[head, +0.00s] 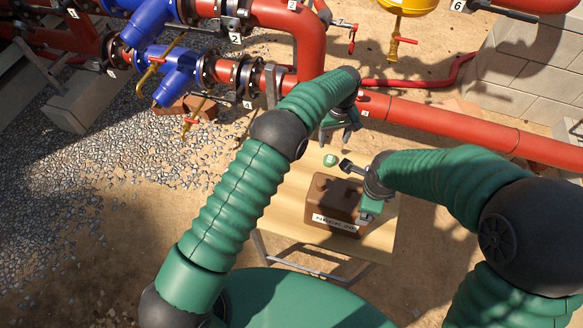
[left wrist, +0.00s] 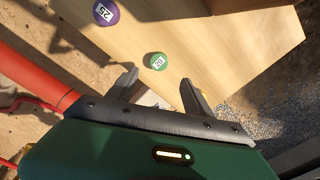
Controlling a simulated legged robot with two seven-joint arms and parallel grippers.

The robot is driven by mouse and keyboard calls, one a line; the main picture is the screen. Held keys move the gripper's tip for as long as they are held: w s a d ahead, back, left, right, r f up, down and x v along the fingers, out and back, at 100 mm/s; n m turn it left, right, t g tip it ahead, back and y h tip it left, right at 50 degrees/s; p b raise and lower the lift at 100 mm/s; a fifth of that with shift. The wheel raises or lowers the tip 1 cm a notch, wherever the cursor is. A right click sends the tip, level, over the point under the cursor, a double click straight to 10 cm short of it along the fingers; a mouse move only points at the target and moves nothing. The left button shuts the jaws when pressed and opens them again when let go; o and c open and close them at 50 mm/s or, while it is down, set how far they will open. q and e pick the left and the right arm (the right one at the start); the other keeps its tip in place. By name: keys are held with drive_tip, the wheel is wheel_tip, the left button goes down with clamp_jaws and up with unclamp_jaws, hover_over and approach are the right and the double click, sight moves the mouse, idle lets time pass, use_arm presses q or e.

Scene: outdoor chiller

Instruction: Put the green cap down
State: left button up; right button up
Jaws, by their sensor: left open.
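The green cap (head: 330,160) lies on the light wooden tabletop (head: 290,222), just behind a brown box. It also shows in the left wrist view (left wrist: 157,61), with a white number label on top. My left gripper (head: 335,138) is above the far edge of the table, close to the cap. In the left wrist view its two fingers (left wrist: 160,84) are spread apart with nothing between them, and the cap is clear of them.
The brown box (head: 320,196) with a white label stands on the table. A purple cap (left wrist: 105,12) lies on the tabletop in the left wrist view. A red pipe (head: 450,128) runs behind the table. Blue valves (head: 178,72) and gravel are at the left.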

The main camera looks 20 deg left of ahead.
use_arm(q)
drive_tip(key=s+a+r+m+t, duration=0.1)
drive_tip(key=s+a+r, duration=0.2)
drive_tip(key=s, duration=0.3)
drive_tip(key=s+a+r+m, duration=0.2)
drive_tip(key=s+a+r, duration=0.1)
drive_tip(key=s+a, duration=0.15)
drive_tip(key=s+a+r+m+t, duration=0.1)
drive_tip(key=s+a+r, duration=0.25)
drive_tip(key=s, duration=0.35)
drive_tip(key=s+a+m, duration=0.1)
drive_tip(key=s+m, duration=0.1)
drive_tip(key=s, duration=0.9)
drive_tip(key=shift+s+a+f+t, duration=0.15)
drive_tip(key=shift+s+a+t, duration=0.15)
drive_tip(key=shift+s, duration=0.05)
drive_tip(key=shift+o, duration=0.4)
